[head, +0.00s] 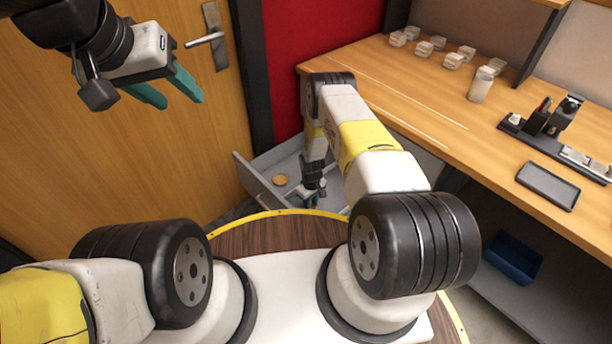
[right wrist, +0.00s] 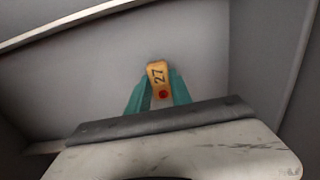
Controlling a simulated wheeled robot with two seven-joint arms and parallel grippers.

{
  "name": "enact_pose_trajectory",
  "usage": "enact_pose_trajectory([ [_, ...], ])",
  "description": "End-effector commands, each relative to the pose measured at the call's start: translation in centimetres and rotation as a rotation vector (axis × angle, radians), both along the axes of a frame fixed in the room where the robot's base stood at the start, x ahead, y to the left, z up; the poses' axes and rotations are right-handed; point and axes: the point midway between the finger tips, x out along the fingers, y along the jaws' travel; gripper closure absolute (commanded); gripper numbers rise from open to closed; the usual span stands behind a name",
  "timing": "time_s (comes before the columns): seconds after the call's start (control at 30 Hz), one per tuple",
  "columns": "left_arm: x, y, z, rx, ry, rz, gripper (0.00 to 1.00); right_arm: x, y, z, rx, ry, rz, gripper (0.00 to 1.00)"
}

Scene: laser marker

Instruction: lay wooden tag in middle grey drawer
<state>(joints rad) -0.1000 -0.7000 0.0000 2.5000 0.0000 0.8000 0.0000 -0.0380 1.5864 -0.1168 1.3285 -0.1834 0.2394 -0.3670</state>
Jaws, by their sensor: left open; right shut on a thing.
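The wooden tag (right wrist: 157,80), marked 27 with a red dot, is between the green fingers of my right gripper (right wrist: 158,92) in the right wrist view. In the head view my right gripper (head: 313,196) points down over the open grey drawer (head: 255,182); the tag cannot be made out there. The wrist view shows grey drawer surfaces beyond the tag. Whether the tag touches the bottom cannot be told. My left gripper (head: 180,96) is open and empty, high at the upper left in front of the door.
A blue bin (head: 512,257) stands below the desk.

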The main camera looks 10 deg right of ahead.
Motion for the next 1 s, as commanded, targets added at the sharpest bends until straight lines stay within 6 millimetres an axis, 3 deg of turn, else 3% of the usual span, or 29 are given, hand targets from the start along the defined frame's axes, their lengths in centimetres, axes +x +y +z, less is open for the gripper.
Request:
enact_pose_trajectory([
  [0.4, 0.0, 0.0, 0.0, 0.000, 0.000, 0.000, 0.53, 0.0, 0.0, -0.8, 0.001, -0.001, 0.000, 1.00],
  [0.43, 0.0, 0.0, 0.0, 0.000, 0.000, 0.000, 0.53, 0.1, 0.0, -0.8, 0.000, -0.002, 0.000, 0.72],
  [0.53, 0.0, 0.0, 0.0, 0.000, 0.000, 0.000, 0.53, 0.1, 0.0, -0.8, 0.000, -0.002, 0.000, 0.52],
  [0.87, 0.0, 0.0, 0.0, 0.000, 0.000, 0.000, 0.53, 0.1, 0.0, -0.7, 0.000, -0.002, 0.000, 0.52],
  [1.0, 0.0, 0.0, 0.0, 0.000, 0.000, 0.000, 0.53, 0.2, 0.0, 0.6, 0.000, -0.004, 0.001, 0.52],
])
